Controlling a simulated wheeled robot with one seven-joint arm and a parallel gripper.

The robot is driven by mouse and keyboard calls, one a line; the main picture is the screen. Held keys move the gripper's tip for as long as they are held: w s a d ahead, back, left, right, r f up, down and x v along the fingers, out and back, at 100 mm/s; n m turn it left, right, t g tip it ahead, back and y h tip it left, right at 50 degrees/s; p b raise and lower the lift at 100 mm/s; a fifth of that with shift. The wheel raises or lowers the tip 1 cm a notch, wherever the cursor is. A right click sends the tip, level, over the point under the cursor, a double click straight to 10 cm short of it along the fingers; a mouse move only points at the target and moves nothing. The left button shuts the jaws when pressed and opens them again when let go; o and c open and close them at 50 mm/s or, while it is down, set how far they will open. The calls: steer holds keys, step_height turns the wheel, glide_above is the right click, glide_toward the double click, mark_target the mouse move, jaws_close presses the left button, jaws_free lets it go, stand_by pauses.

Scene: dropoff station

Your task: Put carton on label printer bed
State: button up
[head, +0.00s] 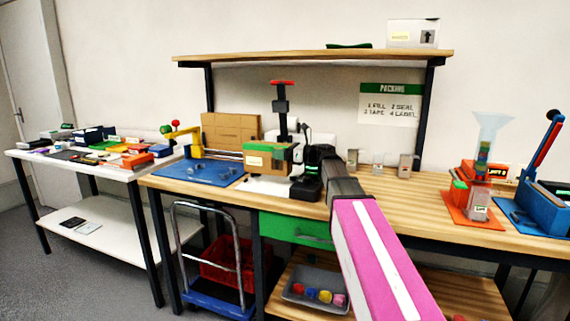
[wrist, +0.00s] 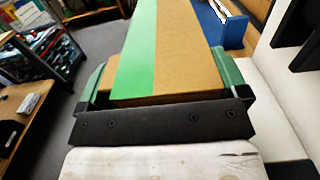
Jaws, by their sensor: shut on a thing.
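The carton (head: 258,160) is a brown box with a green band, in the middle of the workbench in the head view. In the wrist view the carton (wrist: 178,55) lies between the two green fingers of my gripper (wrist: 168,90), which is shut on it. In the head view my gripper (head: 297,160) reaches the carton from the right. The carton is at a white base (head: 262,186) below a black post with a red handle (head: 283,98). I cannot tell whether it touches that base, or whether the base is the label printer bed.
A blue mat (head: 205,171) with a yellow-armed device lies left of the carton. A larger brown box (head: 230,132) stands behind. Small grey blocks (head: 378,162) stand to the right. An orange-based funnel stand (head: 478,212) and a blue lever press (head: 545,205) are at far right. The shelf (head: 310,55) hangs above.

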steer(key=shift+w+d+f, duration=0.2)
steer(key=shift+d+f, duration=0.15)
steer(key=shift+d, duration=0.15)
steer(key=shift+f, duration=1.95)
steer(key=o, duration=0.9)
steer(key=shift+f, duration=0.1)
steer(key=v, duration=1.2)
steer(key=shift+s, duration=0.1)
